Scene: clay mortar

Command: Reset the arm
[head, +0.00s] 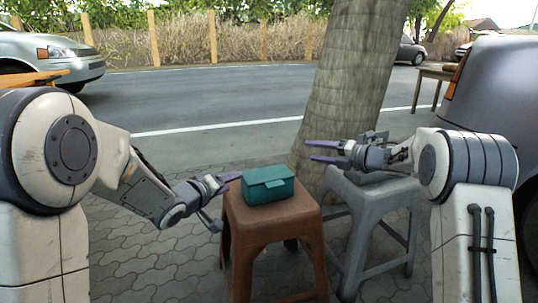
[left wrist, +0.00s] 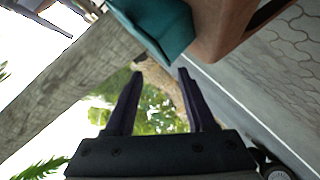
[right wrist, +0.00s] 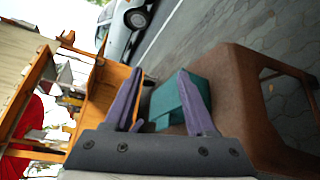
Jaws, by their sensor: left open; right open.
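A closed teal box (head: 268,184) with a front latch sits on the brown stool (head: 268,222). My left gripper (head: 229,182) is open and empty at the left side of the box; whether it touches the box is unclear. In the left wrist view the box (left wrist: 160,22) and the brown stool (left wrist: 222,28) show beyond the open fingers. My right gripper (head: 308,151) is open and empty, above and right of the box, with its fingers pointing left. The right wrist view shows the box (right wrist: 178,98) partly hidden behind a finger.
A grey stool (head: 366,198) stands right of the brown one, below my right gripper. A thick tree trunk (head: 348,85) rises behind the stools. A grey vehicle (head: 492,92) is close at the right. Paved ground (head: 130,245) is open at the left.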

